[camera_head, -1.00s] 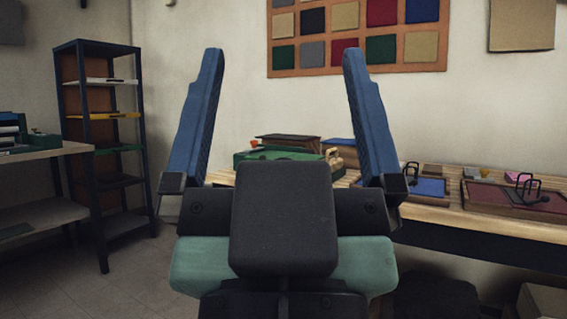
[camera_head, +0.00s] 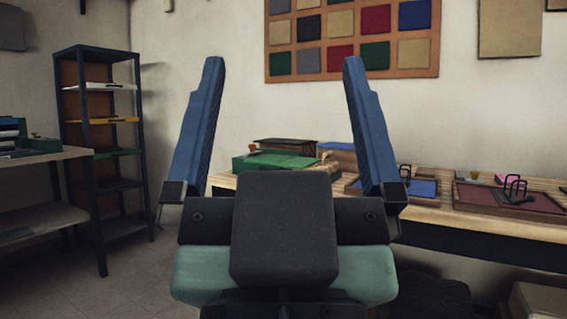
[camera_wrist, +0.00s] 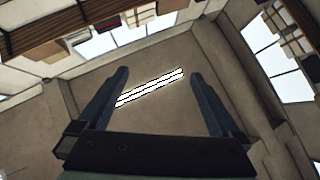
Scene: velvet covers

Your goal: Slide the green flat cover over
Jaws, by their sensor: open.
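The green flat cover (camera_head: 275,162) lies on the workbench (camera_head: 222,182) in the head view, between my gripper's fingers in the picture and beyond them. It appears to sit on a green box or tray; its near part is hidden by my gripper. My gripper (camera_head: 283,75) points upward with its two blue fingers spread wide and nothing between them. It is in front of the bench, apart from the cover. In the wrist view, my gripper (camera_wrist: 157,75) is also open and empty, facing the ceiling and a bright lamp.
Blue (camera_head: 423,188) and dark red (camera_head: 510,198) flat panels with dark handles lie on the bench at right. A dark shelf rack (camera_head: 103,140) and another table (camera_head: 45,157) stand at left. A board of coloured swatches (camera_head: 350,42) hangs on the wall.

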